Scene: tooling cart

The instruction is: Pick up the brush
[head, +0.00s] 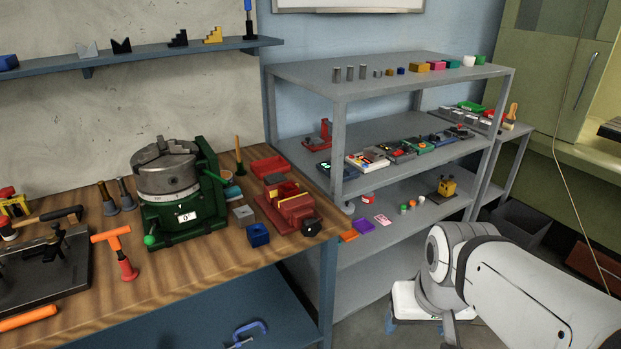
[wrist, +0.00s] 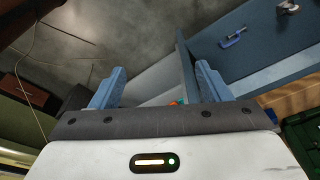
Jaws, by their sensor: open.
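A brush-like item with an orange handle (head: 512,113) stands upright at the far right, on the small side cart beside the grey shelves. An upright orange stick (head: 239,155) also stands on the workbench behind the vise; I cannot tell whether it is a brush. My gripper (wrist: 158,82) is open, with its two blue fingers wide apart and nothing between them. In the head view its white body shows low, beside the shelves and well below the orange-handled item. The wrist view does not show that item.
The wooden workbench (head: 100,290) holds a green rotary table (head: 185,225), red vise and several tools. Grey shelves (head: 400,135) carry small blocks and devices. A blue clamp (head: 248,333) lies on the bench's lower shelf. Green cabinet (head: 550,80) stands at right. Open floor shows in the wrist view.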

